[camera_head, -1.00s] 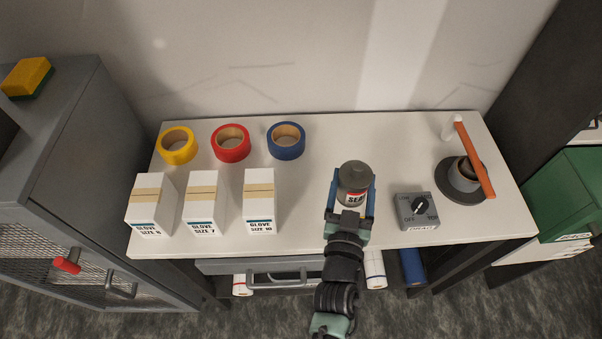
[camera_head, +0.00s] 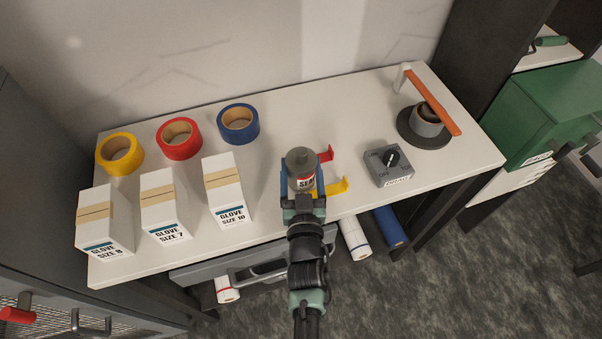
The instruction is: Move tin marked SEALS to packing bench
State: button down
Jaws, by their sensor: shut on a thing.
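The tin marked SEALS (camera_head: 301,160) is a grey cylinder with a white and red label, of which only the first letters show. My gripper (camera_head: 301,186) is shut on it, with a blue finger on each side of the tin. The tin is upright over the white bench top (camera_head: 285,235), right of the glove boxes. I cannot tell how far it is above the surface. No bench in view is marked as the packing bench.
Glove boxes (camera_head: 226,190) and yellow, red and blue tape rolls (camera_head: 238,123) stand at left. Red and yellow hooked pieces (camera_head: 333,187) show just right of the tin. A dial box (camera_head: 388,164), an orange-armed round fixture (camera_head: 437,106) and a green cabinet (camera_head: 545,115) are further right.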

jog(key=shift+w+f, duration=0.1)
jog(key=shift+f, duration=0.2)
grip_release()
jog(key=shift+f, duration=0.15)
jog(key=s, duration=1.2)
jog(key=shift+d+b, duration=0.3)
jog(key=shift+b, duration=0.1)
jog(key=shift+s, duration=0.1)
jog(key=w+d+r+m+t+h, duration=0.15)
jog(key=w+r, duration=0.35)
jog(key=r, duration=1.1)
jog(key=w+r+t+h, duration=0.1)
jog(key=w+r+t, duration=0.3)
jog(key=r, duration=1.2)
jog(key=s+r+t, duration=0.1)
jog(key=s+r, duration=0.3)
jog(key=r, duration=0.5)
jog(key=s+a+r+t+y, duration=0.1)
jog(key=s+r, duration=0.3)
jog(key=r, duration=0.6)
jog(key=s+a+r+t, duration=0.1)
jog(key=s+r+t, duration=0.1)
jog(key=r, duration=0.7)
jog(key=shift+s+r+n, duration=0.25)
jog(key=shift+s+n, duration=0.2)
jog(key=shift+s, duration=0.45)
jog(key=shift+a+y, duration=0.1)
jog(key=shift+y, duration=0.15)
